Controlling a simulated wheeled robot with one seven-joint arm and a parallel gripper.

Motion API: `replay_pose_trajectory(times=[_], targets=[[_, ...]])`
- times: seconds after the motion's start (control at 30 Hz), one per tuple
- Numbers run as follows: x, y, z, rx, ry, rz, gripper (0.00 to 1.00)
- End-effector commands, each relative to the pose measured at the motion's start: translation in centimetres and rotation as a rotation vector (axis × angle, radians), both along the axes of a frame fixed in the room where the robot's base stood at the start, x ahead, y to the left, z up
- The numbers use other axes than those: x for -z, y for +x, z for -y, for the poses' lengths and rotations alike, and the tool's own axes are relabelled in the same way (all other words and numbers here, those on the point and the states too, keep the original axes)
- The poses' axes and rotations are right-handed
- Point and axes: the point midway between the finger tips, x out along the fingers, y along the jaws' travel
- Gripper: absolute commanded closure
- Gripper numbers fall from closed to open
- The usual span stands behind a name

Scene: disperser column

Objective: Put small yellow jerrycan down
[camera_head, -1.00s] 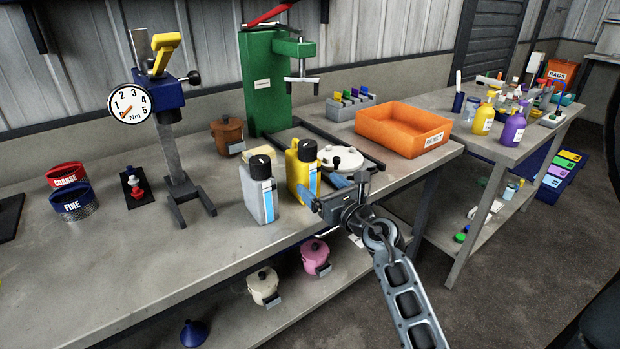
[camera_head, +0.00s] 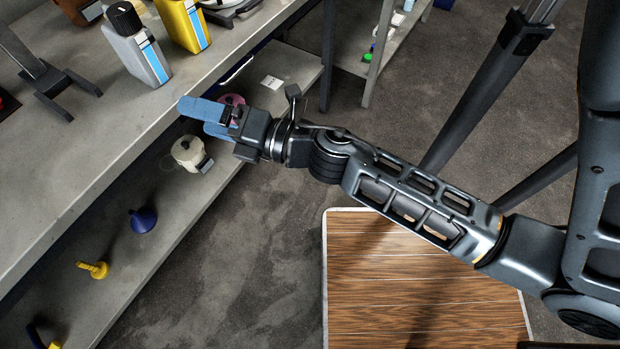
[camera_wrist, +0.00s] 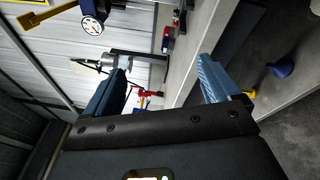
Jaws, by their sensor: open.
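The small yellow jerrycan (camera_head: 185,22) stands upright on the workbench, cut off by the top edge of the head view. A grey jerrycan (camera_head: 138,47) with a black cap and a blue-and-white label stands beside it on the left. My gripper (camera_head: 203,118) is in front of the bench's front edge, apart from both jerrycans. Its blue fingers are spread with nothing between them. The wrist view also shows the open fingers (camera_wrist: 160,82); I cannot make out the yellow jerrycan there.
The workbench (camera_head: 60,150) has bare top to the left of the jerrycans. The lower shelf holds a cream pot (camera_head: 190,153), a pink pot (camera_head: 232,102), a blue funnel (camera_head: 142,219) and a yellow funnel (camera_head: 93,269). Open floor and a wooden board (camera_head: 400,300) lie in front.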

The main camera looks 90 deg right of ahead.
Motion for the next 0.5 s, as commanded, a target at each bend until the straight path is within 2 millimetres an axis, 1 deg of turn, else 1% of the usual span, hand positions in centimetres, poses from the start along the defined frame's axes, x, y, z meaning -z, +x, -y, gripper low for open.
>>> replay_pose_trajectory(times=[0.03,0.07,0.1,0.17,0.2,0.27,0.3,0.4,0.5], targets=[[0.0,-1.4,-2.6,-0.045,0.162,0.029,0.11],[-0.1,-2.2,-3.8,-0.064,0.266,0.048,0.11],[-0.3,-3.3,-5.3,-0.089,0.407,0.072,0.11],[-0.6,-5.1,-7.2,-0.115,0.618,0.094,0.11],[-0.8,-6.3,-8.4,-0.129,0.761,0.104,0.11],[-1.1,-8.2,-9.9,-0.137,0.974,0.108,0.11],[-1.3,-9.4,-10.7,-0.137,1.111,0.107,0.11],[-1.7,-12.1,-12.3,-0.111,1.422,0.091,0.11],[-2.1,-14.2,-13.2,-0.066,1.661,0.070,0.11]])
